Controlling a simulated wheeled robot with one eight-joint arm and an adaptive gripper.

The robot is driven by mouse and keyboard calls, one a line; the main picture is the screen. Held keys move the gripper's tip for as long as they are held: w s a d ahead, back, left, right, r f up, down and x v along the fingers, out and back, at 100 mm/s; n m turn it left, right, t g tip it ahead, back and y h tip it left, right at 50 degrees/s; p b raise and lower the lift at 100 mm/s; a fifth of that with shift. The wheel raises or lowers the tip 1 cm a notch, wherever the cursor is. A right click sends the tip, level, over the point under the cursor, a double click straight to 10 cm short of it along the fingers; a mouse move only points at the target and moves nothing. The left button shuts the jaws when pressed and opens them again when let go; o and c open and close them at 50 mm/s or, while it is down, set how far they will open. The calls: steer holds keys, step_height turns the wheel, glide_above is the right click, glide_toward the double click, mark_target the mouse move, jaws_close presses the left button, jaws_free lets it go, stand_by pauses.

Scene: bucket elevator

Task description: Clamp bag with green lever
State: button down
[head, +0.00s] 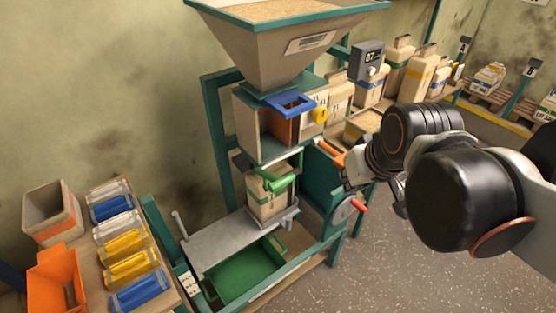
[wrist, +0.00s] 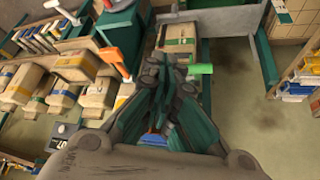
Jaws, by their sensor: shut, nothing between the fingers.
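The green lever (head: 284,183) sits across the top of a tan paper bag (head: 268,203), which stands upright under the machine's spout. In the wrist view, the green lever (wrist: 200,69) shows just right of my gripper (wrist: 170,62). My gripper is shut and empty, with its fingers close together. A tan bag with a green band (wrist: 179,38) shows beyond the fingertips, partly hidden by them. I cannot tell whether the fingers touch the lever. In the head view my arm reaches in from the right and its end is hard to make out.
An orange handle (head: 330,153) and a red handle (head: 358,206) stick out on the machine's right side. A blue frame (head: 290,103) is under the hopper (head: 290,45). A green tray (head: 240,273) lies below. Several bags stand behind; open floor is at right.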

steer(key=w+a+r+n+g+y+p, duration=0.1)
steer(key=w+a+r+n+g+p, duration=0.25)
steer(key=w+a+p, duration=0.9)
steer(key=shift+n+t, duration=0.25)
steer(key=shift+n, duration=0.5)
steer(key=b+x, duration=0.1)
steer(key=x, duration=0.3)
steer(key=w+b+x, duration=0.1)
steer(key=b+x, duration=0.1)
steer(key=x, duration=0.1)
steer(key=w+a+b+x, duration=0.1)
steer(key=x, duration=0.3)
steer(key=f, duration=0.2)
steer(key=s+f+b, duration=0.1)
steer(key=shift+d, duration=0.4)
steer(key=shift+s+d+f, duration=0.1)
steer(key=shift+s+f, duration=0.05)
steer(key=shift+f, duration=0.25)
steer(key=shift+y, duration=0.3)
